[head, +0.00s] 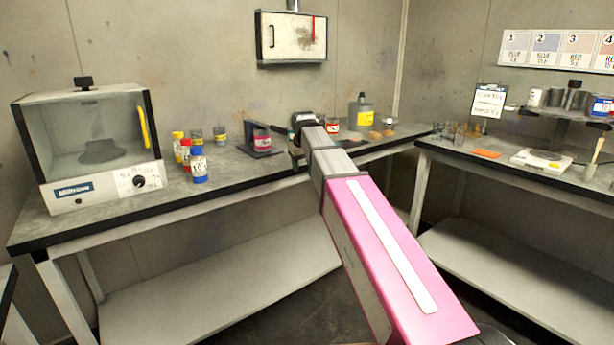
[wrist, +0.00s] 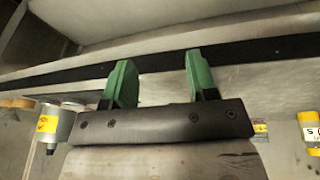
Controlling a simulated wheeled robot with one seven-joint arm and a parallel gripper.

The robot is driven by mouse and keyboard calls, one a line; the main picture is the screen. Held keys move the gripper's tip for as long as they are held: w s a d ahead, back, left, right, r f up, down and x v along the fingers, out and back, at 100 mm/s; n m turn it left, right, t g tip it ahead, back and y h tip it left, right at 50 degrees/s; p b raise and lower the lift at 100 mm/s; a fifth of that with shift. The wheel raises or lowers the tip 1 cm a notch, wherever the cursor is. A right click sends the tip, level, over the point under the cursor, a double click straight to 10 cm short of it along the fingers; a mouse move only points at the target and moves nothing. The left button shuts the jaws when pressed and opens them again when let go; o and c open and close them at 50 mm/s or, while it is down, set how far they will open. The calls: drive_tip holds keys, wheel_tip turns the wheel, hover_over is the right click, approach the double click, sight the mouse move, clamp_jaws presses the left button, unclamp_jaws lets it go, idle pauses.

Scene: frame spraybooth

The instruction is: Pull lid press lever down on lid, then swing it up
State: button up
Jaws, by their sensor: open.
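A small dark stand (head: 260,153), which looks like the lid press, is on the back bench, with a jar with a magenta label (head: 262,141) on it. I cannot make out its lever or lid clearly; my gripper's end is close to its right side and may hide part of it. My gripper shows in the wrist view with two green fingers (wrist: 160,78) apart and nothing between them. The fingers point toward the bench's dark edge strip. The stand does not show in the wrist view.
A grey bottle with a yellow label (head: 364,112) stands right of my wrist; it also shows in the wrist view (wrist: 55,125). Small paint jars (head: 198,165) and a glass-fronted oven (head: 90,150) stand left. A white cabinet (head: 291,38) hangs above. A second bench (head: 530,185) is right.

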drive_tip(key=shift+s+d+f, duration=0.25)
drive_tip(key=shift+s+f, duration=0.05)
drive_tip(key=shift+f, duration=0.35)
drive_tip(key=shift+s+d+f, duration=0.25)
drive_tip(key=shift+d+f, duration=0.05)
drive_tip(key=shift+f, duration=0.3)
drive_tip(key=shift+s+d+f, duration=0.25)
drive_tip(key=shift+s+f, duration=0.05)
drive_tip(key=shift+f, duration=0.35)
